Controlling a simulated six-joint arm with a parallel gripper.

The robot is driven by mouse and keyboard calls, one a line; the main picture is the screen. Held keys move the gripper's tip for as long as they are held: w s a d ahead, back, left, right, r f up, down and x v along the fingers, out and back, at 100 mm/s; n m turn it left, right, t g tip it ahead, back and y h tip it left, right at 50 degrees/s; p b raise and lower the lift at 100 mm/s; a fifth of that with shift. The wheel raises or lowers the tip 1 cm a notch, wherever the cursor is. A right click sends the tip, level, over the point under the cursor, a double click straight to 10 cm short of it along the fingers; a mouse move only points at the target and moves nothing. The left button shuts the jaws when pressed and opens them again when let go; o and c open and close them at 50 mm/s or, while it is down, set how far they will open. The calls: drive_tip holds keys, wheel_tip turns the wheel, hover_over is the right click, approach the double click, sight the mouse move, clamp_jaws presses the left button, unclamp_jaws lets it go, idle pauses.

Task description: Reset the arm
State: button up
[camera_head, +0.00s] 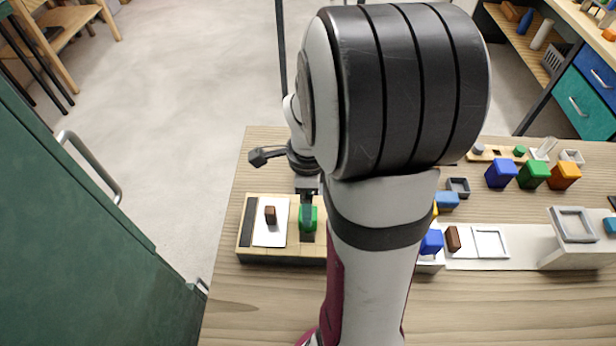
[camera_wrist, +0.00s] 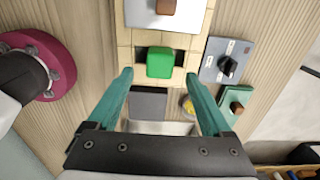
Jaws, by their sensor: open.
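My gripper (camera_wrist: 158,100) is open, with its two teal fingers spread wide and nothing between them in the wrist view. A green block (camera_wrist: 160,63) sits in a dark slot of the tiled board (camera_wrist: 124,50), ahead of and between the fingertips. In the head view my gripper (camera_head: 308,205) is over the board (camera_head: 262,252) near the green block (camera_head: 314,217), partly hidden by my arm. Whether it touches the block cannot be told from the head view.
A brown block (camera_head: 270,215) is on a white plate left of the green one. Blue (camera_head: 501,173), green (camera_head: 534,174) and orange (camera_head: 565,175) blocks stand at the right. A green cabinet door with a handle (camera_head: 90,165) is at the left. The front left tabletop is clear.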

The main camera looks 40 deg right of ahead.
wheel_tip(320, 180, up, 11)
drive_tip(key=s+a+f+n+y, duration=0.1)
drive_tip(key=s+a+n, duration=0.4)
drive_tip(key=a+n, duration=0.4)
drive_tip(key=s+a+f+n, duration=0.1)
drive_tip(key=s+a+n, duration=0.5)
drive_tip(key=a+n, duration=0.4)
drive_tip(key=n, duration=0.2)
drive_tip(key=shift+s+a+f+n+y, duration=0.2)
drive_tip(key=shift+s+n+y, duration=0.1)
drive_tip(key=shift+y, duration=0.1)
